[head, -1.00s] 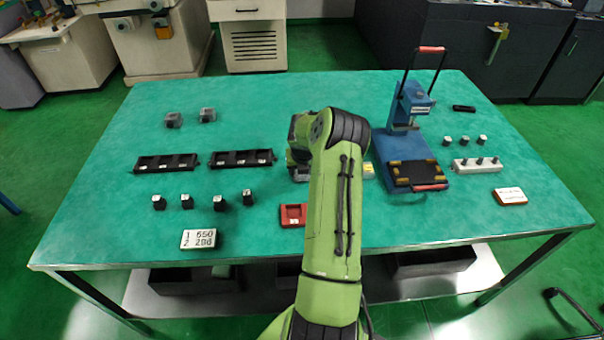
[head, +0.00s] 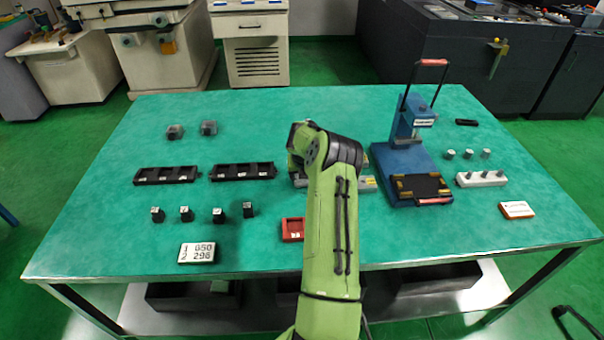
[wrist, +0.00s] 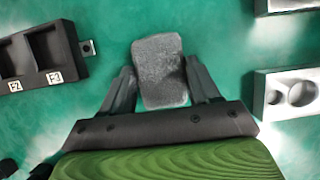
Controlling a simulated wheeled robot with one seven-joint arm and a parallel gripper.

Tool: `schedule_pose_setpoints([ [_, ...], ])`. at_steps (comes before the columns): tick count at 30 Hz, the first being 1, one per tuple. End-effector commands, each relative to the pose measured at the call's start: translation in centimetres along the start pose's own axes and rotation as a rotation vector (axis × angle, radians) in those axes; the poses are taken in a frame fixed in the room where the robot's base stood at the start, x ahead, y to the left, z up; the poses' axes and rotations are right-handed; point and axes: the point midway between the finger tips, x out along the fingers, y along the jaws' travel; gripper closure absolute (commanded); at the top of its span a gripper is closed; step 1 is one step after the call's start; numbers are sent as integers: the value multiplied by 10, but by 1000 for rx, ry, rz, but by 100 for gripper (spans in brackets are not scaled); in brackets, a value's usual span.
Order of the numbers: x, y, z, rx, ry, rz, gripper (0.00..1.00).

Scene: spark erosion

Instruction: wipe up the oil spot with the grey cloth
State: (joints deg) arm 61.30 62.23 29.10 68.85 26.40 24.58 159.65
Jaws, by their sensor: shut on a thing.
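The grey cloth (wrist: 160,72) shows in the wrist view as a small, rounded grey pad. My gripper (wrist: 160,80) is shut on it, with one dark finger on each side. The pad sits over the green table top; I cannot tell whether it touches the surface. In the head view my arm hides the gripper and the cloth. I can make out no oil spot in either view; it may be hidden under the cloth or behind my arm.
In the wrist view a black tray (wrist: 40,50) stands left and a metal block with holes (wrist: 290,93) right. In the head view a blue press (head: 408,150) stands right of my arm, a red tray (head: 293,229) in front, and small dark blocks (head: 186,214) left.

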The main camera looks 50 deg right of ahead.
Motion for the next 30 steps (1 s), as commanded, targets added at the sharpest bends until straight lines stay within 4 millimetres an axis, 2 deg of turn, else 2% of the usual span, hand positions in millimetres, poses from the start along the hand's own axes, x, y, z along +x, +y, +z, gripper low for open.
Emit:
schedule_pose_setpoints([
  [1,3,-1,-11,0,16,0,63],
  [3,1,0,-18,0,17,0,63],
  [8,-1,-1,-25,1,21,-1,63],
  [18,-13,-2,-53,3,26,-2,63],
  [23,-16,-1,-59,2,26,-2,63],
  [30,-27,-1,-80,1,26,-1,63],
])
